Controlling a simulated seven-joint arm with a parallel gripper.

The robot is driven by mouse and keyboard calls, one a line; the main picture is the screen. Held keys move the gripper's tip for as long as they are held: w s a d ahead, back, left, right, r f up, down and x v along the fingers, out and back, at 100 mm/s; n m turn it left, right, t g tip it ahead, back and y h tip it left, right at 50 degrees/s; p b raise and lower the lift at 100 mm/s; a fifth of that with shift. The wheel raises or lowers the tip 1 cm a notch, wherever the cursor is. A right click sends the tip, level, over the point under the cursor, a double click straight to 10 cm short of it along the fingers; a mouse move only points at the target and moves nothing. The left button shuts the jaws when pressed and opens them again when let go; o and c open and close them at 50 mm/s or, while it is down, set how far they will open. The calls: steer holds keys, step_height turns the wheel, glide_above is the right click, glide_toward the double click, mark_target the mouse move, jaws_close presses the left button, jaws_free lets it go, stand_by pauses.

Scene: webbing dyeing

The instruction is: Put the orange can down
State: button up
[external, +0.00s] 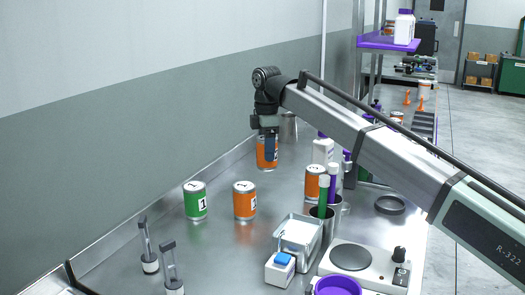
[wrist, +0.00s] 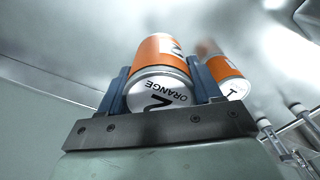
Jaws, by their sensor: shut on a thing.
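My gripper (external: 269,147) is shut on an orange can with a silver lid (external: 262,158). In the wrist view this can (wrist: 162,52) sits between the two blue fingers of my gripper (wrist: 158,70), and its lid reads "ORANGE 2". The can is upright over the back part of the steel table; I cannot tell whether its base touches the surface. A second orange can, marked 1 (external: 245,201), stands nearer the front and also shows in the wrist view (wrist: 222,68). A third orange can (external: 315,183) stands to the right.
A green can (external: 195,201) stands left of orange can 1. A metal tray (external: 299,235), a blue-and-white box (external: 281,268), a hotplate (external: 351,257) and a cup with tubes (external: 322,219) crowd the right front. The steel table (external: 225,240) has bare room around the cans.

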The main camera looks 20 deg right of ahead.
steer(key=shift+f, duration=4.25)
steer(key=shift+f, duration=0.1)
steer(key=o, duration=1.3)
steer(key=shift+o, duration=0.2)
step_height(320, 180, up, 12)
steer(key=shift+r, duration=0.15)
